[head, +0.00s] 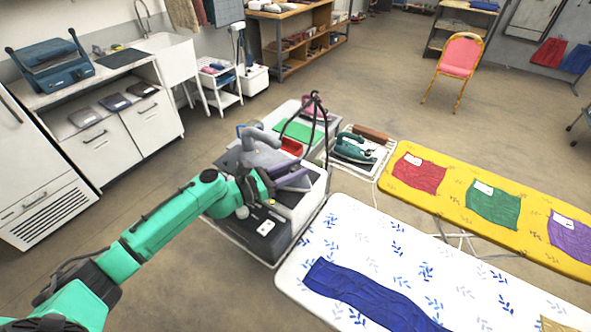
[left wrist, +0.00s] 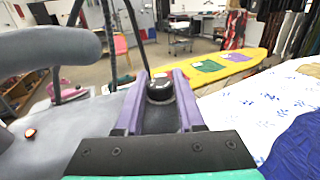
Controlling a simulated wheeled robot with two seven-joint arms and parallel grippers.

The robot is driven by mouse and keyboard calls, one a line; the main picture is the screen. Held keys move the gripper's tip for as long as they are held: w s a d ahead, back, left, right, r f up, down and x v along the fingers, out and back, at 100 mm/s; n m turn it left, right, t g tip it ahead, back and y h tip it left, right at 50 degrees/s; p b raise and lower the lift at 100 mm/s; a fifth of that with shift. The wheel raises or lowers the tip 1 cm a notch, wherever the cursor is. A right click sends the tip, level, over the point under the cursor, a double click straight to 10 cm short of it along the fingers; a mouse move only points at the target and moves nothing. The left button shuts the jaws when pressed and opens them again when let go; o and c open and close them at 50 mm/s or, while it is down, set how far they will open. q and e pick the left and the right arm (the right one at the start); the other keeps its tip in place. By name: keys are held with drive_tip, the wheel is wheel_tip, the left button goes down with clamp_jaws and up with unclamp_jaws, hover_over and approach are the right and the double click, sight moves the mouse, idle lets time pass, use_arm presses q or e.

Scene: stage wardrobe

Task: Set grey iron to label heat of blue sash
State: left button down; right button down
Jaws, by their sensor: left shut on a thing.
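The grey iron (head: 262,155) sits on a station beside the white board. Its grey handle (left wrist: 45,45) and body (left wrist: 65,130) fill the left of the left wrist view. My left gripper (head: 292,180) has purple fingers shut on a black dial (left wrist: 160,90) at the iron. The dial's setting cannot be read. The blue sash (head: 365,292) lies on the white leaf-patterned ironing board (head: 345,225); it also shows in the left wrist view (left wrist: 297,150). No label is readable on the sash. My right gripper is not in view.
A teal iron (head: 354,149) stands on a rest behind the white board. A yellow board (head: 450,185) carries red (head: 420,173), green (head: 494,205) and purple (head: 570,236) cloths with white labels. Dark cords rise near the grey iron. A tan piece (head: 553,325) is cut off at bottom right.

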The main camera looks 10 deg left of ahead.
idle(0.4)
use_arm(q)
drive_tip(key=c, duration=0.5)
unclamp_jaws()
drive_tip(key=b+v, duration=0.4)
drive_tip(key=v, duration=1)
drive_tip(key=shift+f, duration=0.15)
drive_tip(key=shift+s+a, duration=0.2)
drive_tip(key=shift+a, duration=0.1)
drive_tip(key=shift+w, duration=0.1)
